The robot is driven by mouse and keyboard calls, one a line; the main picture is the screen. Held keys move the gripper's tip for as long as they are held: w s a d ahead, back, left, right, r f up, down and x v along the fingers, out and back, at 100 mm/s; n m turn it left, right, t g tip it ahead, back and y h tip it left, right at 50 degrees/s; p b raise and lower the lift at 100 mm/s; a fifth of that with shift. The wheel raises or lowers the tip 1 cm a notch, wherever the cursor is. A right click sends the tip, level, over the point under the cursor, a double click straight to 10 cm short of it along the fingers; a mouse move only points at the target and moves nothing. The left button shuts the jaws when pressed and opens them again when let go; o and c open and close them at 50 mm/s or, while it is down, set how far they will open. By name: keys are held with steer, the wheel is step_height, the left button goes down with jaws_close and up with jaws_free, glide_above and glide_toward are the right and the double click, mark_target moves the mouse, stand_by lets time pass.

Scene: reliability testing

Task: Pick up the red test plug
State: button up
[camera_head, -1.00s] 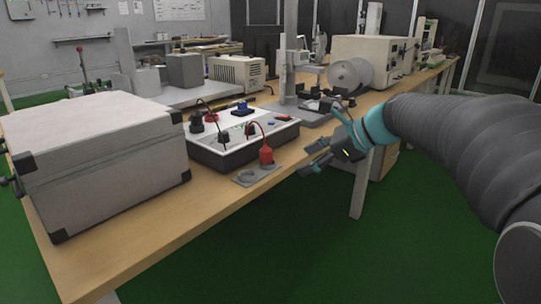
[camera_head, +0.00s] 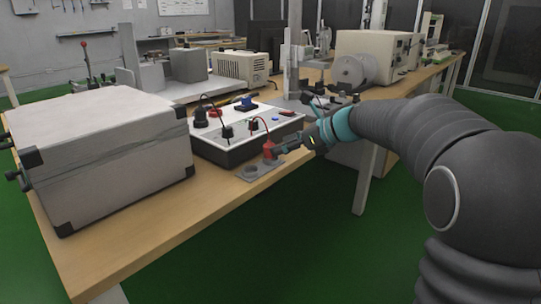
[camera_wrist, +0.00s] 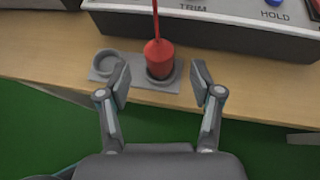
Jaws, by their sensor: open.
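The red test plug (camera_head: 269,150) stands upright in the right socket of a small grey two-socket holder (camera_head: 250,175) near the table's front edge. A red cord runs from its top to the tester box. In the wrist view the plug (camera_wrist: 159,58) lies ahead between the two fingers, and the holder's left socket (camera_wrist: 105,62) is empty. My gripper (camera_wrist: 162,85) is open, with a finger on each side of the plug and a gap to both.
The tester box (camera_head: 225,152), with black plugs and knobs on its panel, stands just behind the holder. A large grey case (camera_head: 105,160) stands on the left. Other bench equipment stands farther back.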

steer(key=x, duration=0.5)
steer(key=shift+a, duration=0.1)
jaws_close()
